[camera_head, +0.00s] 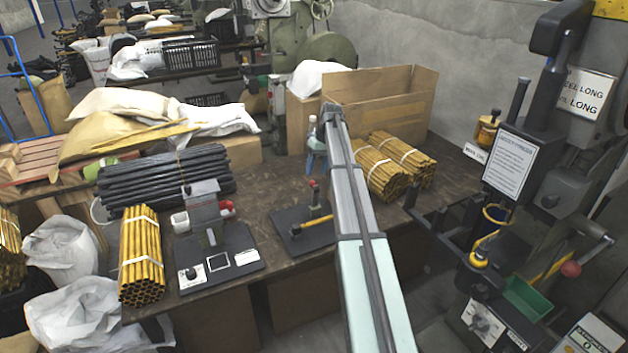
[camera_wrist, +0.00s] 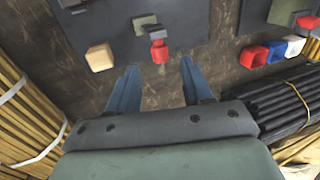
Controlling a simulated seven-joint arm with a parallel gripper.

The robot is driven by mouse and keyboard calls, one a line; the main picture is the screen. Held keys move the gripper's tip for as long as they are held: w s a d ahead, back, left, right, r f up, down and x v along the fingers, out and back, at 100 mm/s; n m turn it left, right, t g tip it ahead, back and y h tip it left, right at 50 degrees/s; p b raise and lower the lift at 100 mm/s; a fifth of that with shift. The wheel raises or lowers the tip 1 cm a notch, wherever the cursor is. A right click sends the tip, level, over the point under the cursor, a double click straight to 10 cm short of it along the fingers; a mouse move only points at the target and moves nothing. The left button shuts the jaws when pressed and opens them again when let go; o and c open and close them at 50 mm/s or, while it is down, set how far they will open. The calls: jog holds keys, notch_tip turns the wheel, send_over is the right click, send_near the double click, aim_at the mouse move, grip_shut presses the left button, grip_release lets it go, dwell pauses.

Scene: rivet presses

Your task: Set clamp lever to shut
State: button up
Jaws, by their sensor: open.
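The clamp (camera_head: 304,228) sits on a small dark plate in the middle of the workbench. It has an upright lever with a red grip (camera_head: 313,188) and a low yellow bar (camera_head: 315,222). In the wrist view the red grip (camera_wrist: 159,52) is just ahead of the gap between my fingers, apart from both. A tan block end (camera_wrist: 100,57) shows to its left. My gripper (camera_wrist: 158,72) is open and empty. In the head view my gripper (camera_head: 316,166) is behind the clamp, partly hidden by my arm; I cannot tell its exact height.
Left of the clamp stands a press unit (camera_head: 215,255) on a dark plate. Black rods (camera_head: 165,178) and yellow rod bundles (camera_head: 142,255) lie at the left, more yellow bundles (camera_head: 385,170) at the right. A cardboard box (camera_head: 385,95) stands behind. A large press (camera_head: 530,190) is at the right.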

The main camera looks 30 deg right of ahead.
aim_at(313, 181)
jog(key=shift+x, duration=2.45)
grip_shut()
